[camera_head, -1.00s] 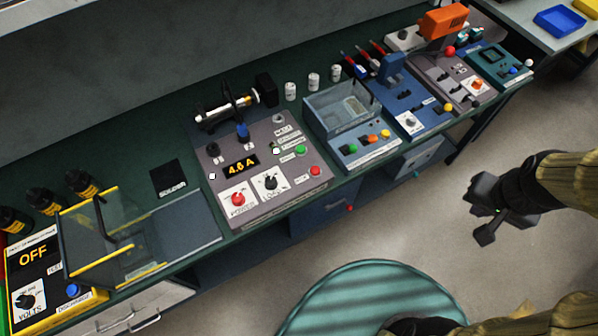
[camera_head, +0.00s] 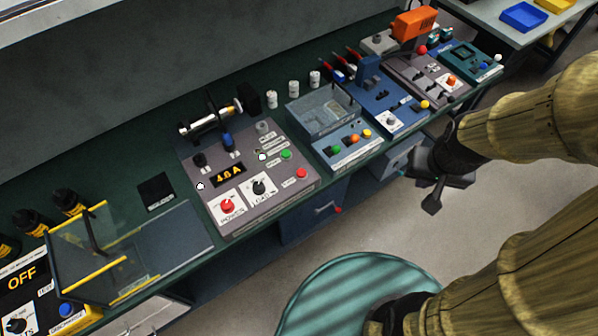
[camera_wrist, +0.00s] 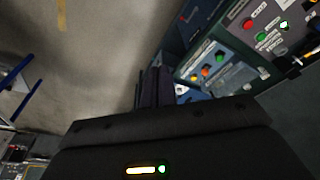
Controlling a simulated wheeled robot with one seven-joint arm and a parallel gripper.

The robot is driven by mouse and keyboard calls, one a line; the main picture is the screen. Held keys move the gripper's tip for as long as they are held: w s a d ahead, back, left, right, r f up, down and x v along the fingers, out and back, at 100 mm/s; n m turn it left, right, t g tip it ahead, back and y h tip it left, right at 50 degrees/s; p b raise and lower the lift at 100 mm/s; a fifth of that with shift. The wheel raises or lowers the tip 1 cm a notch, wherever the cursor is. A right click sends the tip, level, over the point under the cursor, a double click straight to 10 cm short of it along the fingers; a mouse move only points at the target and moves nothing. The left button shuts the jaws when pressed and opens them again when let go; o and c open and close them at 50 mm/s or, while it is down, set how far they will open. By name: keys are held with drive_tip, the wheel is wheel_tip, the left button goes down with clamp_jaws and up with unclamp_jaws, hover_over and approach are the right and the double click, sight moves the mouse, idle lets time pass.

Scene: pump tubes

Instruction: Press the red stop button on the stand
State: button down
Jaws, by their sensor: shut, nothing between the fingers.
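The grey stand (camera_head: 245,150) with the "4.6 A" display is on the bench. Its red button (camera_head: 302,173) is near the right edge, below a green button (camera_head: 287,155). In the wrist view the red button (camera_wrist: 248,24) and part of the stand show at the upper right, uncovered. My gripper (camera_head: 432,206) is right of the stand, over the floor in front of the bench, apart from the button. It is shut and empty; its dark fingers (camera_wrist: 153,88) show in the middle of the wrist view.
A blue unit (camera_head: 322,118) with green, orange and yellow buttons stands right of the grey stand. A red knob (camera_head: 227,206) is on the stand's front left. A glass-shielded unit (camera_head: 130,250) is at left. A round teal stool (camera_head: 350,295) is on the floor in front.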

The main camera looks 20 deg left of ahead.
drive_tip(key=w+a+f+m+t, duration=0.1)
drive_tip(key=w+a+f+m, duration=0.25)
drive_tip(key=w+f, duration=0.2)
drive_tip(key=m+y, duration=0.8)
drive_tip(key=m, duration=0.3)
hover_over(304, 174)
wheel_tip(304, 174, down, 11)
drive_tip(key=shift+f+t+b, duration=0.1)
drive_tip(key=shift+t+b, duration=0.3)
wheel_tip(304, 174, down, 7)
drive_tip(key=b, duration=0.6)
drive_tip(key=shift+f+b, duration=0.65)
drive_tip(key=shift+f, duration=0.3)
drive_tip(key=shift+f, duration=0.1)
drive_tip(key=shift+f, duration=0.3)
